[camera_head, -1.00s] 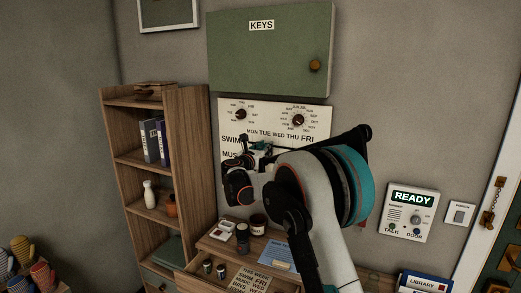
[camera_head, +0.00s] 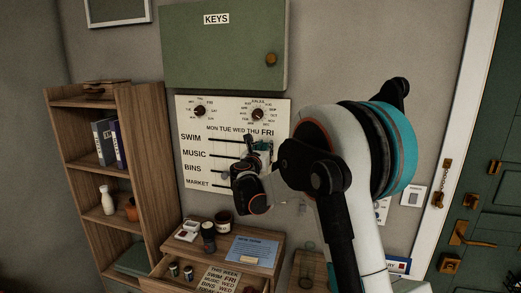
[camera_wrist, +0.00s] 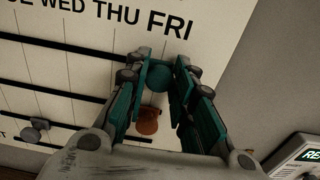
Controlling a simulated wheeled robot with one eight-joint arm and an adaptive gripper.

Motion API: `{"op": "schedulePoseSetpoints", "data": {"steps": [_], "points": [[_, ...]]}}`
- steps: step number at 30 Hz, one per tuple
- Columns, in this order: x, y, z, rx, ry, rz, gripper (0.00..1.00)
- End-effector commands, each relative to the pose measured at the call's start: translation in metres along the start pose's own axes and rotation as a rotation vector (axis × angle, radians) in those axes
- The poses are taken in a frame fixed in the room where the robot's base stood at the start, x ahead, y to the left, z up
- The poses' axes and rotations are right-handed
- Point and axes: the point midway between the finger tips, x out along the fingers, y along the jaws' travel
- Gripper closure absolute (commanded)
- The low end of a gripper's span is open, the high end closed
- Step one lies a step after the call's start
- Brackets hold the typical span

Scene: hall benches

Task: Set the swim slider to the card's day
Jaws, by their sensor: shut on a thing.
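The white slider board (camera_head: 186,112) hangs below the green key cabinet, with rows SWIM, MUSIC, BINS and MARKET and a line of days from MON to FRI. My gripper (camera_head: 262,147) is shut on the teal swim slider knob (camera_wrist: 160,76) at the right end of the top row, under FRI. The knob shows between the fingertips in the wrist view; in the head view my gripper mostly hides it.
An orange knob (camera_wrist: 148,120) sits just below my fingers, and a grey knob (camera_wrist: 36,130) lies farther left. Two dials (camera_head: 200,111) are above the rows. Jars (camera_head: 208,232) and a blue sheet (camera_head: 253,250) are on the desk. A wall panel (camera_wrist: 300,160) is at lower right.

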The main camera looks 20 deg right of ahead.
Motion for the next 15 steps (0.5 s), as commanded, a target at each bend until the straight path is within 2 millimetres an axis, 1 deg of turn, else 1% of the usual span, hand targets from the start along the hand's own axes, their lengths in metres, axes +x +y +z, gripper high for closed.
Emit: {"op": "schedulePoseSetpoints", "data": {"steps": [1, 5, 6, 8, 9, 15], "points": [[0.0001, -0.0028, -0.0009, 0.0, 0.001, -0.006, 1.0], [0.0001, -0.0034, -0.0011, 0.0, 0.001, -0.007, 1.0], [0.0002, -0.0035, -0.0011, 0.0, 0.001, -0.008, 0.72], [0.0002, -0.0036, -0.0011, 0.0, 0.001, -0.008, 0.59], [0.0002, -0.0034, -0.001, 0.0, 0.001, -0.008, 0.57], [0.0002, -0.0022, -0.0008, 0.0, 0.001, -0.005, 0.57]]}}
